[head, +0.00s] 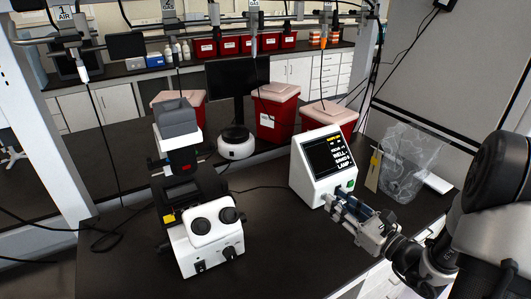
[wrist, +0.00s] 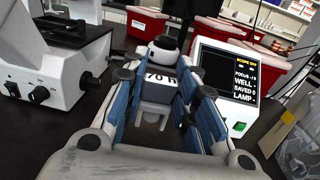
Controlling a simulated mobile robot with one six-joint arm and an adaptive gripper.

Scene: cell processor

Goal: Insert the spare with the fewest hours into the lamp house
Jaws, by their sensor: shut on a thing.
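My gripper (wrist: 160,100) is shut on a spare lamp (wrist: 160,76) with a pale label reading "70 h". Its blue-padded fingers stand on either side of it. In the head view my gripper (head: 352,211) is at the right of the bench, just in front of the white screen unit, and the spare is hardly visible there. The microscope (head: 205,248) stands at left centre, apart from my gripper; it also shows at the left of the wrist view (wrist: 62,75). I cannot tell for sure which part is the lamp house. No other spare is clearly visible.
The screen unit (head: 305,185) shows "SCOPE OFF" and "LAMP -". A clear bag or bin (head: 407,165) and a yellow tag (head: 374,168) are right of it. Red bins (head: 279,120) and a round white device (head: 236,150) stand behind. Bare bench (head: 285,255) lies between microscope and gripper.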

